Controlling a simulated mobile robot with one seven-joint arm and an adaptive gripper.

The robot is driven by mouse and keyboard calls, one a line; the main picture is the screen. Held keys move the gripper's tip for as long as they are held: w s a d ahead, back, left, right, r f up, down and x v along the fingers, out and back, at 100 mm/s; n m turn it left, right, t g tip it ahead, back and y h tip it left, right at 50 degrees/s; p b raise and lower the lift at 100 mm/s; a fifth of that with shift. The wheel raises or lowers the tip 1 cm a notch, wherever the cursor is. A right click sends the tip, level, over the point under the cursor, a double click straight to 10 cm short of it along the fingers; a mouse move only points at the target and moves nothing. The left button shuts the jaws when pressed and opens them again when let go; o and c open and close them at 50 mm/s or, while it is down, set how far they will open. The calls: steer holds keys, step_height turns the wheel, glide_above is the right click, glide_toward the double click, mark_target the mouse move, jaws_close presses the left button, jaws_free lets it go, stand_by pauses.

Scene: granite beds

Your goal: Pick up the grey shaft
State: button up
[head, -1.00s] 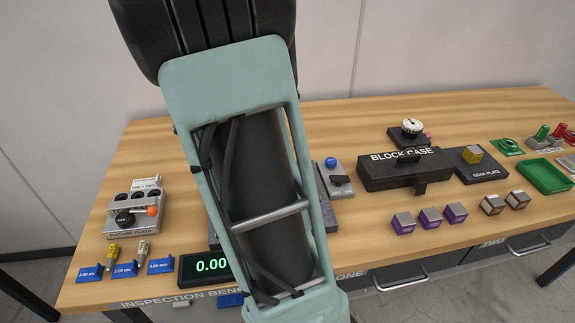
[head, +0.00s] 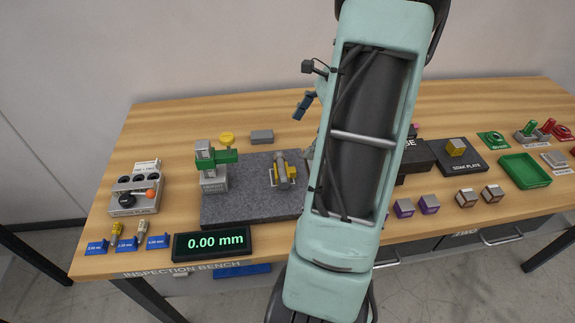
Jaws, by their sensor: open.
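On the dark granite plate (head: 240,203) stands a small grey and yellow fixture (head: 284,172), left of my arm. Grey rod-like parts show on it, but I cannot tell for sure whether one is the grey shaft. My gripper (head: 303,106) shows only in part, at the left edge of my arm and above the bench behind the fixture. It is open, and I see nothing held in it. My arm hides the rest of it and the right end of the plate.
A green and grey gauge stand (head: 213,168) is on the plate's left. A grey block (head: 262,137) lies behind it. The display (head: 211,243) reads 0.00 mm.

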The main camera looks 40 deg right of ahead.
mark_target(282, 167)
steer(key=x, duration=1)
steer(key=shift+s+a+f+p, duration=0.1)
steer(key=shift+s+f+p, duration=0.2)
steer(key=shift+f, duration=0.1)
steer(key=shift+w, duration=0.1)
steer(key=c, duration=1.7)
steer(key=shift+r, duration=0.15)
